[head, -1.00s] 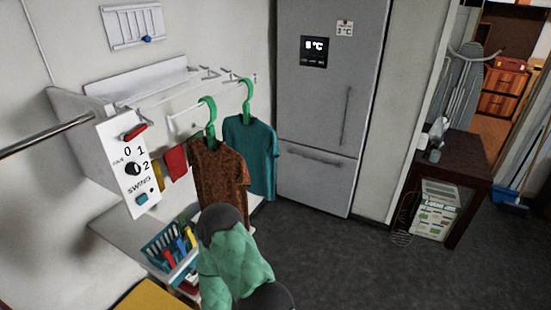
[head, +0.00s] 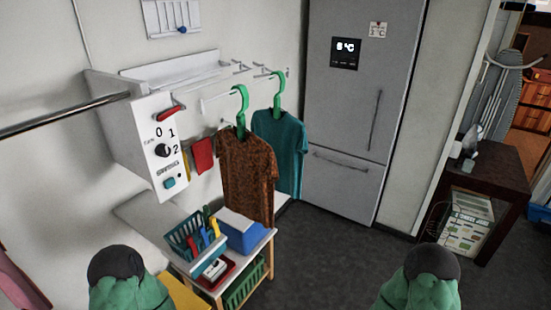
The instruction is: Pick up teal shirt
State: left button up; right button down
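The teal shirt (head: 289,160) hangs on a green hanger (head: 277,88) from the wall rack, near the fridge. A patterned brown shirt (head: 246,178) hangs on another green hanger in front of it and covers part of its left side. Green padded parts with dark caps, which look like my own arms, show at the bottom left and bottom right. Neither gripper can be seen. Both arm parts are apart from the shirts in the picture.
A white wall unit (head: 160,150) with a dial panel stands left of the shirts. Below them is a small shelf (head: 262,243) with a teal basket (head: 183,238) and a blue box (head: 240,232). A grey fridge (head: 350,110) stands behind right. Dark floor (head: 335,255) is clear.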

aim_at(287, 135)
jog(key=u, duration=0.25)
jog(key=i+l+u, duration=0.2)
jog(key=l, duration=0.15)
jog(key=i+l+u, duration=0.1)
jog(key=l+u, duration=0.15)
jog(key=i+l+u, duration=0.2)
jog(key=l, duration=0.25)
jog(key=l+u, duration=0.2)
jog(key=l, duration=0.2)
